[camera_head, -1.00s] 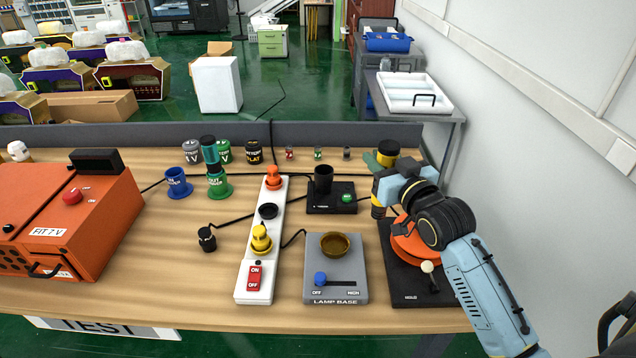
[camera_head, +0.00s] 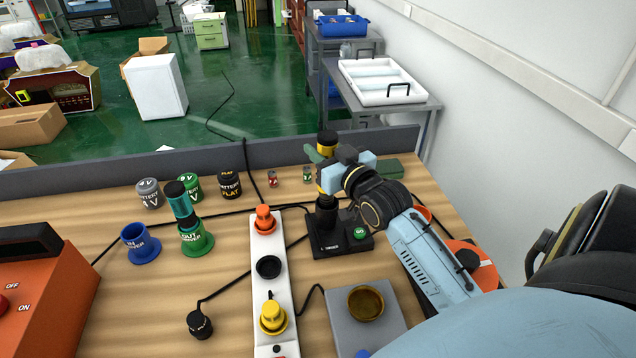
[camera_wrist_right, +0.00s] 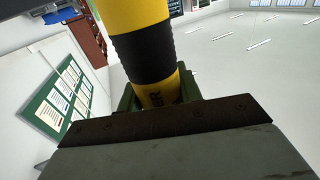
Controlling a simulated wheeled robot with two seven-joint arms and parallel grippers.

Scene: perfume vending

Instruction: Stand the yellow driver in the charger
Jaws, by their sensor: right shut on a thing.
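The yellow driver (camera_head: 327,143), yellow with black bands, is upright in my right gripper (camera_head: 324,168), which is shut on it. In the right wrist view the driver (camera_wrist_right: 148,55) rises between the green jaws. The charger (camera_head: 342,243) is a black base with a black cup and a green button, on the right of the table. The driver is over the cup, in line with it in the head view. The gripper and driver hide the cup's mouth, so I cannot tell whether the driver's lower end is inside it. My left gripper is not in view.
A white strip (camera_head: 284,303) with orange, black and yellow fittings lies left of the charger. The grey lamp base (camera_head: 343,313) is in front. The green driver (camera_head: 181,203) stands in a green holder; several batteries and a grey back rail (camera_head: 200,163) are behind.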

